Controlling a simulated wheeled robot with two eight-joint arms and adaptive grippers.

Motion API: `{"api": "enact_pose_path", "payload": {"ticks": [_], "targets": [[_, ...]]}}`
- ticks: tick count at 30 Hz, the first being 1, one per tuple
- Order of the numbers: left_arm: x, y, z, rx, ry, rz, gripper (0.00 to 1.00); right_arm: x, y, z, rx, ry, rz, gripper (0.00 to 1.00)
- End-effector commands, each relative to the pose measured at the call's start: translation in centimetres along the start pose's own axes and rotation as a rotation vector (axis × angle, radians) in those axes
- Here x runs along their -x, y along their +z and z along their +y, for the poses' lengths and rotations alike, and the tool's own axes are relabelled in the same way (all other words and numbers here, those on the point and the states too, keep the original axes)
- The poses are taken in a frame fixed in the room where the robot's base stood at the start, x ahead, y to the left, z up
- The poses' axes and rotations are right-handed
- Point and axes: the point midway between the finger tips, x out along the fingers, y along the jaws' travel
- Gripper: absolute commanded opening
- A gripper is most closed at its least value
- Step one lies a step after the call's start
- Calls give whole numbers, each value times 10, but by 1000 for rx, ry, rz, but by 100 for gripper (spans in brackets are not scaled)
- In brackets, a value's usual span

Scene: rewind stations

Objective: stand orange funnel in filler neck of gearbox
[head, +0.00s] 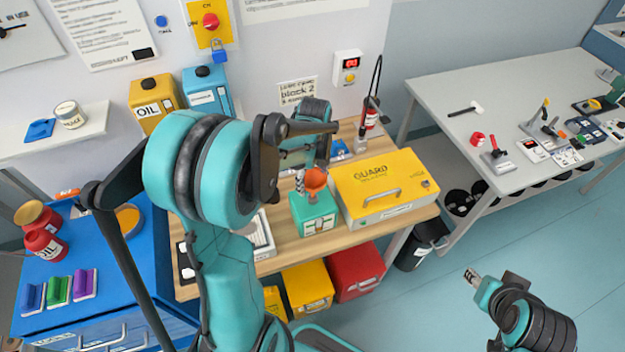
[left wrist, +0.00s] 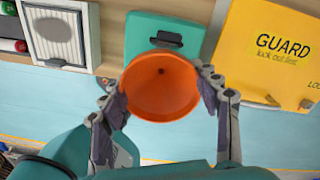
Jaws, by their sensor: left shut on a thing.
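The orange funnel (head: 317,179) is held by my left gripper (head: 307,182), whose fingers sit on both sides of its rim. In the left wrist view I look down into the funnel (left wrist: 160,88), between the two fingertips (left wrist: 162,82). The teal gearbox (head: 313,215) stands on the wooden bench, right under the funnel. In the left wrist view the funnel covers the near part of the gearbox (left wrist: 140,35). The spout and filler neck are hidden, so I cannot tell whether they meet. My right gripper (head: 473,277) is away over the floor at the lower right, holding nothing visible.
A yellow GUARD box (head: 385,187) stands close on the gearbox's right. A white slatted tray (head: 258,235) lies to its left. Yellow and red bins (head: 355,272) sit below the bench. A grey table (head: 455,85) stands at the right, with open floor before it.

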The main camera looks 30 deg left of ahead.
Motion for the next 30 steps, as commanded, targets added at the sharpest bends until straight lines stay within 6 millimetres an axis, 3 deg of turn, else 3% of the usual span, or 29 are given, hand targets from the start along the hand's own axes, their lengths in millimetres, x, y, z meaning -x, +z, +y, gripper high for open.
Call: {"api": "enact_pose_path", "payload": {"ticks": [30], "targets": [[-21, 0, 0, 0, 0, 0, 37, -15, 11, 0, 0, 0, 0, 40]]}}
